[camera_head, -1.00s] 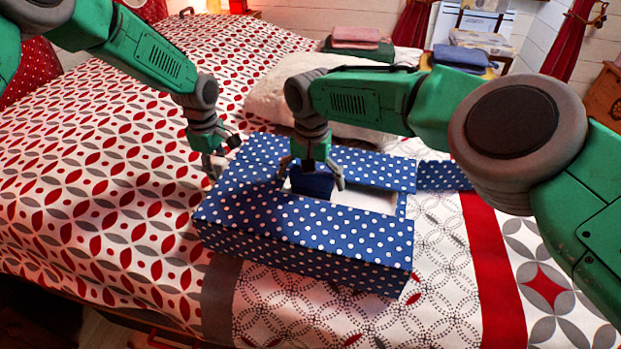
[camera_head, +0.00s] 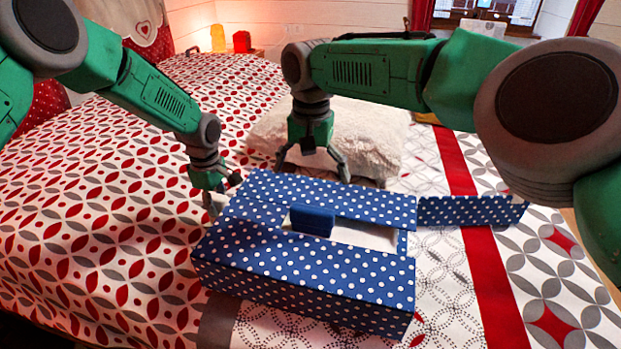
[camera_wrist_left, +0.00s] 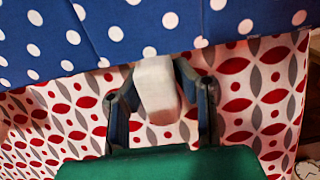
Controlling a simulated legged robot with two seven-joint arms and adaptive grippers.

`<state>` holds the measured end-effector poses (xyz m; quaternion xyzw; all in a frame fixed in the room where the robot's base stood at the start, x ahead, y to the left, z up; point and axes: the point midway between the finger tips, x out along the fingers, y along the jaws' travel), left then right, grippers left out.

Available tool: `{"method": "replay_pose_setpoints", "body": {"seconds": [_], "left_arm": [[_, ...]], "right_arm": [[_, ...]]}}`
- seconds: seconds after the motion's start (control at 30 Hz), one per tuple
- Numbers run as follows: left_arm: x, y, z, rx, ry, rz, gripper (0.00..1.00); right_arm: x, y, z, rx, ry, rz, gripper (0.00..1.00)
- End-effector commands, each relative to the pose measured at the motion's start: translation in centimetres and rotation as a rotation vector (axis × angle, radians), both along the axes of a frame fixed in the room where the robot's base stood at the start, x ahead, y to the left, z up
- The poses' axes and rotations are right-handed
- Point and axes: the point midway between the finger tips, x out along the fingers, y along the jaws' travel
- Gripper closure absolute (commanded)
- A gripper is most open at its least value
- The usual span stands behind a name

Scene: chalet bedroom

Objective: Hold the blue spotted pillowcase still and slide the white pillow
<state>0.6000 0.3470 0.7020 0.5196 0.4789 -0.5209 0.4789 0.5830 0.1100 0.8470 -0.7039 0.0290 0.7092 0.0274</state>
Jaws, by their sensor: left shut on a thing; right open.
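The blue spotted pillowcase (camera_head: 300,285) looks like a box lying on the bed, with an opening in its top. A white pillow (camera_head: 375,125) lies behind the case, partly hidden by my right arm. My left gripper (camera_head: 218,197) is low at the case's left end. In the left wrist view it is shut on a pale tab (camera_wrist_left: 158,88) at the case's edge. My right gripper (camera_head: 313,165) is open and empty, behind the case, in front of the pillow.
A narrow spotted strip (camera_head: 472,211) extends right of the case. The patterned bedspread (camera_head: 95,220) is clear to the left. A glowing lamp (camera_head: 218,38) and a red object (camera_head: 242,41) stand beyond the bed. My right arm crosses above the pillow.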

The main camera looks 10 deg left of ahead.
Motion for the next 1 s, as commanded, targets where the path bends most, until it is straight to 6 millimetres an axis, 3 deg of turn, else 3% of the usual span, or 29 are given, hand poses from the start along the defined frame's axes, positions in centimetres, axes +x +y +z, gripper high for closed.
{"method": "replay_pose_setpoints", "body": {"seconds": [0.07, 0.1, 0.17, 0.57, 1.0], "left_arm": [[0.0, 0.1, 0.0, 0.001, 0.000, 0.000, 1.00], [0.0, 0.1, 0.0, 0.001, 0.000, 0.000, 0.72], [0.0, 0.1, 0.0, 0.001, 0.000, 0.000, 0.51], [0.0, 0.1, 0.5, 0.001, -0.001, 0.000, 0.51], [0.2, 0.1, 8.9, 0.001, -0.002, 0.000, 0.51]], "right_arm": [[0.0, 0.0, 0.0, 0.000, 0.000, 0.000, 0.00], [0.0, 0.0, 0.0, 0.000, 0.000, 0.000, 0.00], [0.0, 0.0, 0.0, 0.000, 0.000, 0.000, 0.00], [0.0, 0.0, -0.1, 0.000, 0.000, 0.000, 0.00], [0.0, 0.0, 0.0, 0.000, 0.000, 0.000, 0.00]]}}
